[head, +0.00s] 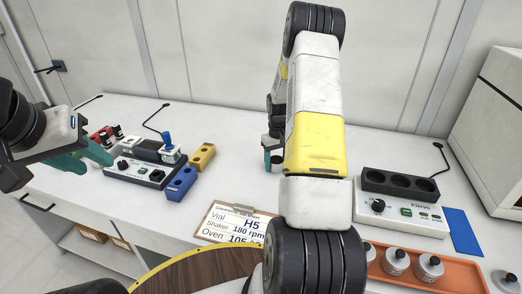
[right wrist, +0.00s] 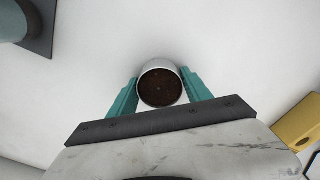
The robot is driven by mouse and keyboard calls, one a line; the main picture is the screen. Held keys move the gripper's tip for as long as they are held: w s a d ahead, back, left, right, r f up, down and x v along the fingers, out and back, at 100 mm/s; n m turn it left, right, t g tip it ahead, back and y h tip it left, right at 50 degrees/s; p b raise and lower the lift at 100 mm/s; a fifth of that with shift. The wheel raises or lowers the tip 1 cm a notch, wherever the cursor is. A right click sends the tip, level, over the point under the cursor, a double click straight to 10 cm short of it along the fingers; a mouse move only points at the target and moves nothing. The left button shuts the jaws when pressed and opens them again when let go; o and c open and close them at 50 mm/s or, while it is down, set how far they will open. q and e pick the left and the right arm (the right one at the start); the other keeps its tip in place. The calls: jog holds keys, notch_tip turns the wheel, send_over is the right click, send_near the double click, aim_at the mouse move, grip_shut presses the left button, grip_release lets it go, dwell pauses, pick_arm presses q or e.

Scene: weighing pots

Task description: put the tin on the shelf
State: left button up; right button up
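The tin (right wrist: 160,87) is a round, pale metal cup with dark brown contents. In the right wrist view it sits between the teal fingers of my right gripper (right wrist: 160,76), which touch it on both sides. In the head view my right gripper (head: 273,155) is mostly hidden behind my own arm, over the middle of the bench. I cannot tell whether the tin rests on the bench. My left gripper (head: 94,152) is at the left, near red items with black tops; its opening is unclear. No shelf is clearly identifiable on the bench; an open compartment (head: 92,243) shows below it.
A device (head: 141,172), a blue block (head: 181,184) and a yellow block (head: 203,156) stand left. A clipboard (head: 235,222) lies in front. At right are a three-well heater (head: 402,208), a blue mat (head: 462,231), an orange tray (head: 450,262) with lidded tins, and a large cabinet (head: 492,115).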

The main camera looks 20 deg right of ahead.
jog(key=shift+o, duration=1.3)
jog(key=shift+r, duration=0.15)
